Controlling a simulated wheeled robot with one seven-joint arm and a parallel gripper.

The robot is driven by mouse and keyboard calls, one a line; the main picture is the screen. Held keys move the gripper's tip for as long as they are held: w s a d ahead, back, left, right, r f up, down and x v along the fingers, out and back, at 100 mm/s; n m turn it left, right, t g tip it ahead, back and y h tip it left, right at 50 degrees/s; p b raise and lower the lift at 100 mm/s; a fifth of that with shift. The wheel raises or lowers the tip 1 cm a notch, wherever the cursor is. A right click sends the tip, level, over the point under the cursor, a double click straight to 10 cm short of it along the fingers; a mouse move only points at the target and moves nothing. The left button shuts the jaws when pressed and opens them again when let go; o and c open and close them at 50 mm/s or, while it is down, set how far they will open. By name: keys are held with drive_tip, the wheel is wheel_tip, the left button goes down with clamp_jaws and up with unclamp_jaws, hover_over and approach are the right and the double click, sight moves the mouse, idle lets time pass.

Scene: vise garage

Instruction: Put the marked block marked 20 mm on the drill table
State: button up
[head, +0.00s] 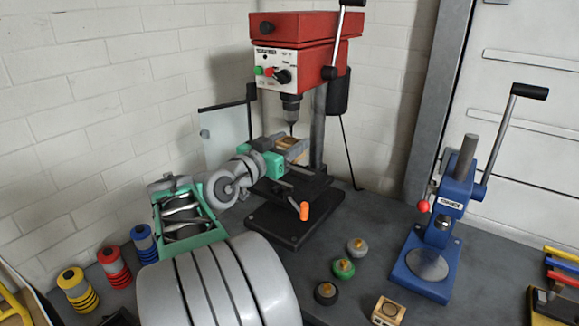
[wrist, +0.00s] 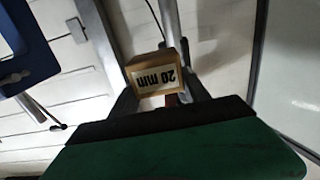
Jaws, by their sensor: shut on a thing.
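The wooden block marked 20 mm (wrist: 157,78) is between the fingers of my gripper (wrist: 160,97) in the wrist view, its label upside down. My gripper is shut on it. In the head view, the held block (head: 291,144) is just under the drill chuck, partly hidden by my gripper's fingers. The dark drill table (head: 312,186) lies below the block and my gripper. I cannot tell whether the block touches the table.
The red drill press (head: 305,40) stands against the wall. An orange-tipped handle (head: 304,210) sticks out in front of its table. Another wooden block (head: 388,311), several round knobs (head: 343,268) and a blue arbor press (head: 430,260) are to the right. Coloured cylinders (head: 114,268) stand left.

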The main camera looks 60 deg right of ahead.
drive_tip(key=w+d+f, duration=0.1)
drive_tip(key=d+f, duration=0.1)
drive_tip(key=f, duration=0.1)
drive_tip(key=w+d+f+p, duration=0.1)
drive_tip(key=d+f, duration=0.2)
drive_tip(key=f, duration=0.1)
drive_tip(key=w+d+f, duration=0.1)
drive_tip(key=d+f, duration=0.1)
drive_tip(key=f, duration=0.1)
drive_tip(key=shift+w+d+f+p, duration=0.15)
drive_tip(key=shift+w+d+p, duration=0.15)
drive_tip(key=shift+d, duration=0.1)
drive_tip(key=shift+f+b, duration=0.4)
drive_tip(key=shift+b, duration=0.1)
drive_tip(key=shift+f+b, duration=0.3)
drive_tip(key=shift+b, duration=0.2)
drive_tip(key=o, duration=1.4)
drive_tip(key=shift+r, duration=0.1)
